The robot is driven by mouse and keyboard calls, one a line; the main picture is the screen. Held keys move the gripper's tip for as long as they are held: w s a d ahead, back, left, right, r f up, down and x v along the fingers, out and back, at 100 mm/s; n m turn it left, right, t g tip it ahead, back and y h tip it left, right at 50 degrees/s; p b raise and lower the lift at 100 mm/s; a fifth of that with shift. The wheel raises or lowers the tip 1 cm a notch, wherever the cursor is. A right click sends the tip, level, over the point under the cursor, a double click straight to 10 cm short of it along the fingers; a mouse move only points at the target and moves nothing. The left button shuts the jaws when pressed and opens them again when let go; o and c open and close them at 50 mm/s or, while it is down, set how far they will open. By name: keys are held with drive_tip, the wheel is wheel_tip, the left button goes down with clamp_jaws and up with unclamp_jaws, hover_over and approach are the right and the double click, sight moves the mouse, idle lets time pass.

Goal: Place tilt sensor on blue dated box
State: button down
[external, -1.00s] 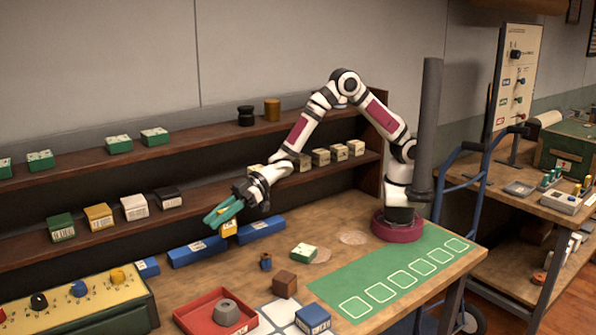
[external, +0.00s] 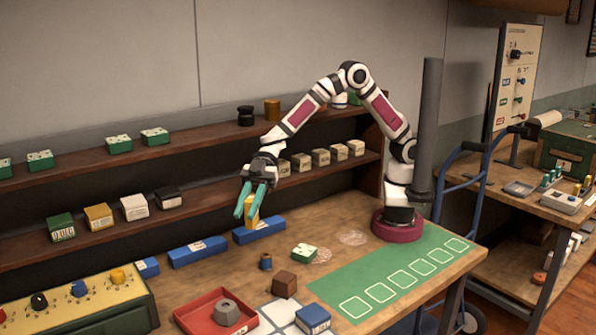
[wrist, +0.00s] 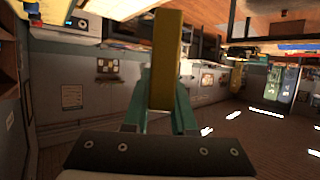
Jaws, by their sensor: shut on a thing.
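My gripper (external: 249,210) has teal fingers that point down above the back of the workbench. It is shut on a yellow block (external: 253,214), which hangs in front of a long blue box. In the wrist view the yellow block (wrist: 167,62) stands between the fingers; I cannot tell whether it is the tilt sensor. A blue box with a pale printed label (external: 313,320) sits at the front of the bench. Long blue boxes with white labels lie along the back, one at left (external: 198,252) and one behind the held block (external: 262,231). I cannot read any dates.
A red tray (external: 190,316) holds a grey ring-like part. A brown cube (external: 285,284), a small blue part (external: 266,262) and a green-and-white block (external: 304,251) stand on the bench. A green mat (external: 400,282) at right is clear. Shelves (external: 110,239) with small boxes line the back.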

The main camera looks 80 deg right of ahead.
drive_tip(key=s+f+n+g, duration=0.5)
drive_tip(key=s+n+g, duration=0.1)
drive_tip(key=s, duration=0.4)
hover_over(317, 321)
drive_tip(key=shift+h, duration=0.4)
drive_tip(key=shift+f, duration=5.55)
drive_tip(key=shift+f, duration=0.1)
drive_tip(key=c, duration=0.7)
unclamp_jaws()
drive_tip(key=v, duration=1.2)
drive_tip(key=shift+w, duration=0.25)
